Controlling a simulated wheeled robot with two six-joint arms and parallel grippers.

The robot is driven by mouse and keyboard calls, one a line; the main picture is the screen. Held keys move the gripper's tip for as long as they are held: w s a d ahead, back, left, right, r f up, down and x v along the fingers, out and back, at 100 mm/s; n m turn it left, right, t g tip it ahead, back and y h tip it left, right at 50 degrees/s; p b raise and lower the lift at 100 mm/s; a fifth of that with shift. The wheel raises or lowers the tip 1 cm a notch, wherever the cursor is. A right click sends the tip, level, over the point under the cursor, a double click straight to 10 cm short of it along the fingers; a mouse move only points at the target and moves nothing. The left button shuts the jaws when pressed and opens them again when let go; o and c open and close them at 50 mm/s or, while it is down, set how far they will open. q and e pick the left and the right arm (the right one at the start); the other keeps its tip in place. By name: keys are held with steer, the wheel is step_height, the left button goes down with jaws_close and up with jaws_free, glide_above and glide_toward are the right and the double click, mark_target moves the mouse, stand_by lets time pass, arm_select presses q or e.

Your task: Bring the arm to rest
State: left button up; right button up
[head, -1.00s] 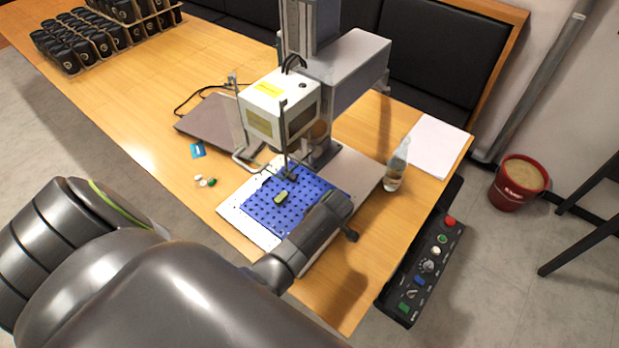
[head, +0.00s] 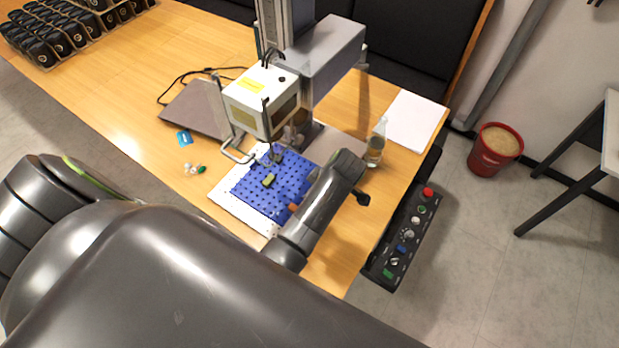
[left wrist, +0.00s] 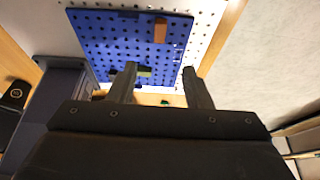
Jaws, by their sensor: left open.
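My left arm comes in from the lower left in the head view, its wrist (head: 335,185) over the right side of a blue perforated plate (head: 250,190). In the left wrist view my left gripper (left wrist: 160,84) is open, with its two fingers apart and nothing held. Beyond the fingers lie the blue plate (left wrist: 100,40), an orange block (left wrist: 161,30) and a small olive-green piece (left wrist: 144,71). The olive-green piece (head: 268,181) lies on the plate in the head view, and part of the orange block (head: 292,207) shows beside my wrist. My right gripper is not in view.
The laser marker's white head (head: 258,103) hangs above the plate, close to my wrist. A clear bottle (head: 376,146) stands right of the wrist. A laptop (head: 195,108), small pieces (head: 193,169) and a control box (head: 405,240) are around.

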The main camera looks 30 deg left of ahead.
arm_select(q)
steer(key=shift+d+r, duration=0.2)
steer(key=shift+r, duration=0.3)
steer(key=shift+s, duration=0.1)
steer(key=s+a+r+m+t+h, duration=0.1)
steer(key=s+a+m, duration=0.3)
steer(key=s, duration=0.2)
steer(key=s+a+m+h, duration=0.1)
steer(key=s+a+m, duration=0.3)
steer(key=s, duration=0.3)
steer(key=s+a+r+m+t, duration=0.1)
steer(key=s+r+m+t, duration=0.1)
steer(key=s+r+m, duration=0.6)
step_height(320, 180, down, 32)
steer(key=s+a+g+h+b, duration=0.1)
steer(key=a+b, duration=0.1)
steer(key=b, duration=0.6)
steer(key=s+d+f+b, duration=0.1)
steer(key=s+f+b, duration=0.2)
steer(key=s+f, duration=0.5)
steer(key=s+f+g+b, duration=0.1)
steer(key=s+f+b, duration=0.2)
steer(key=s+f, duration=0.4)
step_height(320, 180, down, 9)
steer(key=shift+s+d+r+m+h, duration=0.15)
steer(key=shift+s+d+m+h, duration=0.15)
steer(key=shift+s+d, duration=0.1)
